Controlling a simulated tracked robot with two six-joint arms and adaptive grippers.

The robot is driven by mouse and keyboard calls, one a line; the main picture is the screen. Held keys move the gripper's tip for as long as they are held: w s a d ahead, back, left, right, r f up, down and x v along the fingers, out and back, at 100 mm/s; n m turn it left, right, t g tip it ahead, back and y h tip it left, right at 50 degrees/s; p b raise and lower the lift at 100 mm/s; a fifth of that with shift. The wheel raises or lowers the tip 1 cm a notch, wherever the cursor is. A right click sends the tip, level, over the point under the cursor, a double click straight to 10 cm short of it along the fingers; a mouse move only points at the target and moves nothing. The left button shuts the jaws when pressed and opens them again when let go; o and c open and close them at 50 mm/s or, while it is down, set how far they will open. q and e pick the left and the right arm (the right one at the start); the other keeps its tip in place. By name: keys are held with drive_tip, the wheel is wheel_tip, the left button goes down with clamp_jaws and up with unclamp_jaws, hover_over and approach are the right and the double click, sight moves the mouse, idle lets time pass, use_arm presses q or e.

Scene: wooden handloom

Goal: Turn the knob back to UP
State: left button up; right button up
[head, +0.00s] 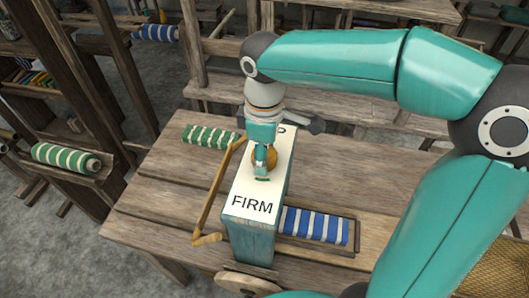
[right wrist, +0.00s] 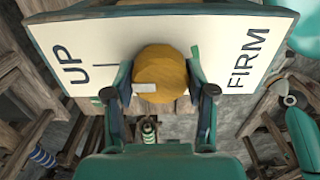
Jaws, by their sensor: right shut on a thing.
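The round wooden knob (right wrist: 160,70) sits on the white top plate (right wrist: 100,45) of a teal box (head: 250,238). The plate reads UP at the left and FIRM at the right in the right wrist view. A pale mark on the knob lies on its UP side. My right gripper (right wrist: 160,100) is shut on the knob, one finger on each side. In the head view my right gripper (head: 262,172) comes down from above and hides much of the knob (head: 272,156) and most of the UP label. My left gripper is not in view.
The box stands on a plank table (head: 155,205). A bent wooden bar (head: 214,195) runs along its left side. A green striped roll (head: 210,137) lies behind, and a blue striped roll (head: 315,226) in a tray lies at the right. Wooden frames stand around.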

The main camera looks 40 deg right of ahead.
drive_tip(key=o, duration=1.1)
drive_tip(key=shift+w, duration=0.1)
drive_tip(key=shift+o, duration=0.2)
drive_tip(key=shift+r, duration=0.1)
wheel_tip(320, 180, up, 12)
